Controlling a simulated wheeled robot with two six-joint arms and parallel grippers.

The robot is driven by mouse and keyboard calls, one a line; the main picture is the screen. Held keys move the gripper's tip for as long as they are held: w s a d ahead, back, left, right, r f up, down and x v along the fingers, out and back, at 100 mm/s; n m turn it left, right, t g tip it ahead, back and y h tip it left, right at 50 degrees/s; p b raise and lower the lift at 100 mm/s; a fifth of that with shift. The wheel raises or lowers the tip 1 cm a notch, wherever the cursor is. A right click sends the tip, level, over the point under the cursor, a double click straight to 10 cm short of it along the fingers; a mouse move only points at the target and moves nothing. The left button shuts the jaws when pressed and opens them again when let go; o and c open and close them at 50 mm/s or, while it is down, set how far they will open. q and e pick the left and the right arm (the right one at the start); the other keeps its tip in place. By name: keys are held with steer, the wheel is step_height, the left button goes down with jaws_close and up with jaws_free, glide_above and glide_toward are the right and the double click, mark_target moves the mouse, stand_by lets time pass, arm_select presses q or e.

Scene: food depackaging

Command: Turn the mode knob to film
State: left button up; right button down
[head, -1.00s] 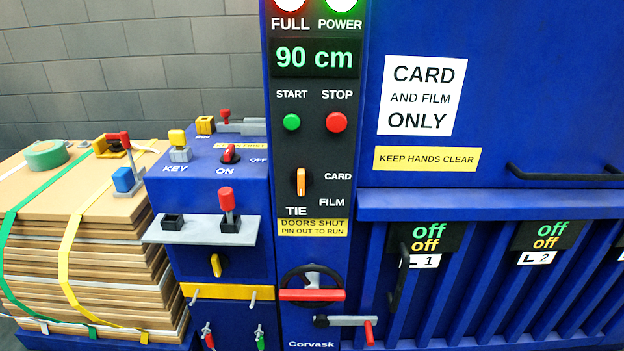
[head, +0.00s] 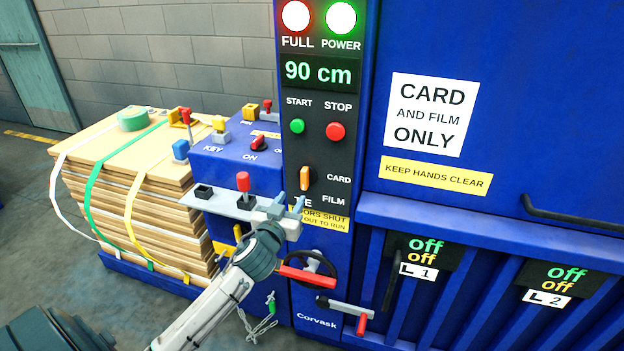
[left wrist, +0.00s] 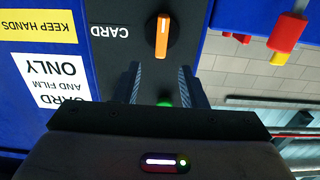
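The mode knob (head: 305,179) has an orange handle on a black dial on the dark control panel (head: 340,112). Its handle stands about upright. The CARD label is to its right, FILM lies lower right, and TIE below is partly hidden by my gripper. My left gripper (head: 288,204) is in front of the panel, just below the knob in the head view. In the left wrist view, which is upside down, the knob (left wrist: 163,36) is beyond the fingertips, roughly between their lines. The fingers are apart and empty. My right gripper is not in view.
A grey shelf (head: 222,203) with a red-topped lever (head: 243,182) sits left of my gripper. A handwheel with a red bar (head: 307,276) and a crank (head: 345,309) are below. Green START (head: 297,126) and red STOP (head: 335,131) buttons are above. Strapped cardboard (head: 140,195) stands left.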

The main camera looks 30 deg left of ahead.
mark_target(303, 180)
arm_select(q)
steer(key=p+x, duration=0.3)
steer(key=x, duration=0.5)
steer(key=shift+w+a, duration=0.15)
steer(key=shift+w, duration=0.2)
steer(key=shift+w+a+f+p, duration=0.1)
steer(key=shift+w+a+p, duration=0.1)
steer(key=shift+w, duration=0.15)
steer(key=shift+w+a+f+p, duration=0.1)
steer(key=shift+w+p, duration=0.05)
steer(key=shift+w, duration=0.2)
steer(key=shift+d, duration=0.1)
steer(key=shift+c, duration=0.2)
jaws_close()
